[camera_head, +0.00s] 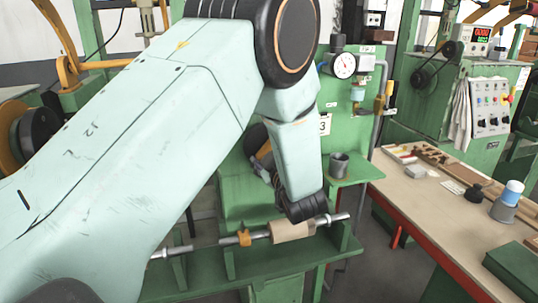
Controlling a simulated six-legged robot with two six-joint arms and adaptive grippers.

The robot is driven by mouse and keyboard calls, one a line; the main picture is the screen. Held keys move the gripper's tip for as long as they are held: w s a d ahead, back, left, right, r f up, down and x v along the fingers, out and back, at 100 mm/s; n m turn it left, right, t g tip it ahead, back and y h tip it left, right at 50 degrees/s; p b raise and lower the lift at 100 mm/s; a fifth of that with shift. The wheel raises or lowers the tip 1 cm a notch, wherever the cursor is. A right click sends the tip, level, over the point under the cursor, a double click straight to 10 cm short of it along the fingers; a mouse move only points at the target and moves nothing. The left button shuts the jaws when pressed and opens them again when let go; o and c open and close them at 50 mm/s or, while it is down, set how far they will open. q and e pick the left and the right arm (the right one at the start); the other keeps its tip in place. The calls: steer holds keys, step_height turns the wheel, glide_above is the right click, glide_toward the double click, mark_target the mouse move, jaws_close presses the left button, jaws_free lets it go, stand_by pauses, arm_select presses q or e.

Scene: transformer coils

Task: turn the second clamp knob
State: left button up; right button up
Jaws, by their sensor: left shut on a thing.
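My left gripper (272,184) shows in part behind my pale green wrist link, just above the winding shaft. It is shut on what looks like the clamp knob, but the grip is mostly hidden by my arm. The steel shaft (186,250) lies across the green machine (270,262). It carries an orange clamp (244,237) and a tan cylindrical core (292,230). The core sits to the right of the orange clamp, just below my wrist. A dark and orange part (263,147) shows above the gripper. My right gripper is not in view.
A grey cup (339,165) stands on a green side shelf. A pressure gauge (344,65) is on the machine column. The workbench (433,215) at right holds a blue-and-white spool (511,193) and small parts. Floor shows between machine and bench.

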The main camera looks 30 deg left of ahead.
arm_select(q)
steer(key=n+b, duration=0.1)
steer(key=n, duration=0.1)
steer(key=n+b, duration=0.3)
steer(key=shift+w+r+n, duration=0.15)
steer(key=shift+r+n, duration=0.15)
steer(key=shift+r+n+b, duration=0.15)
steer(key=shift+n+b, duration=1.15)
steer(key=shift+n, duration=0.1)
steer(key=o, duration=1.1)
steer(key=shift+w+a+f, duration=0.2)
steer(key=shift+a+f, duration=0.15)
steer(key=shift+d+f, duration=0.1)
steer(key=shift+d, duration=0.05)
steer(key=shift+s+d, duration=0.1)
